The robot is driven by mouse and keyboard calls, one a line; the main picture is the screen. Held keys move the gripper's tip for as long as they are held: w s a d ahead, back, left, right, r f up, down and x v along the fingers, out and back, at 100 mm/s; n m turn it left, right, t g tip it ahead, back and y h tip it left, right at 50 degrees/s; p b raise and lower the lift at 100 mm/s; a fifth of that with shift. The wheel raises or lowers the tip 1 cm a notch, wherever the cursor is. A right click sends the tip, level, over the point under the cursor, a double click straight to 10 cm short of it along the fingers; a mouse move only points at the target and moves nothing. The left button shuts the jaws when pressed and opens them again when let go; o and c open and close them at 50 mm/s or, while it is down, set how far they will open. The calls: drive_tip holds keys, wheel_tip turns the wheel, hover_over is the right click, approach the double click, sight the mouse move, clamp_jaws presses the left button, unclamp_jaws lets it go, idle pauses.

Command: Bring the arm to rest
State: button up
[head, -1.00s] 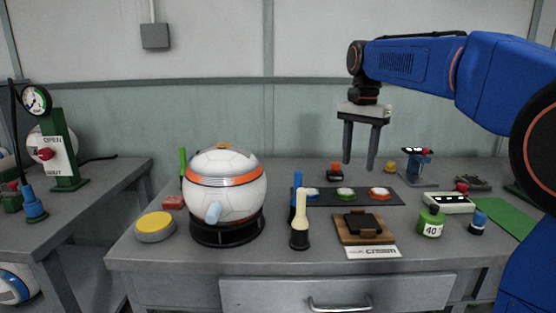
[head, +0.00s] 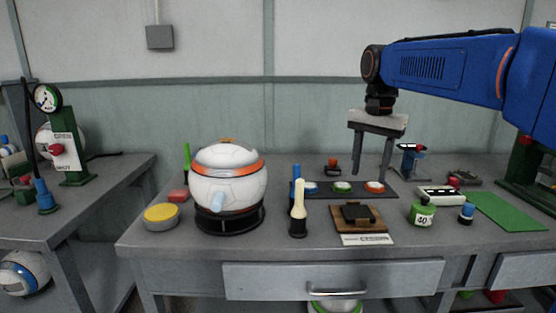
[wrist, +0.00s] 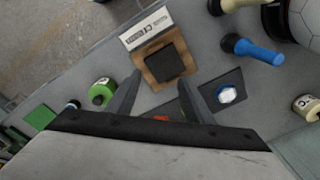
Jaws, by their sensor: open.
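My blue arm reaches in from the right in the head view. My gripper (head: 372,178) hangs from it, pointing down above the back right part of the workbench (head: 290,243). Its two grey fingers are apart with nothing between them. In the wrist view my gripper (wrist: 163,97) also shows open and empty, with the bench below. The fingertips appear close to the dark mat (head: 400,188) with round coloured pieces; I cannot tell their exact height above it.
A white ball with an orange band (head: 228,180) sits on a black stand at left. A wooden block with a black pad (head: 358,217), a green weight (head: 422,211), a blue-handled tool (head: 297,184) and a cream-handled tool (head: 298,207) stand near. A green press (head: 531,170) stands far right.

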drive_tip(key=s+d+f+n+t, duration=0.2)
drive_tip(key=s+f+n, duration=0.1)
drive_tip(key=s+f, duration=0.7)
drive_tip(key=s+d+f+n+t, duration=0.2)
drive_tip(key=s+f, duration=0.9)
drive_tip(key=s, duration=0.7)
drive_tip(key=d+n, duration=0.1)
drive_tip(key=n, duration=0.1)
drive_tip(key=shift+d+f+n, duration=0.2)
drive_tip(key=shift+d+n, duration=0.05)
drive_tip(key=shift+n, duration=0.05)
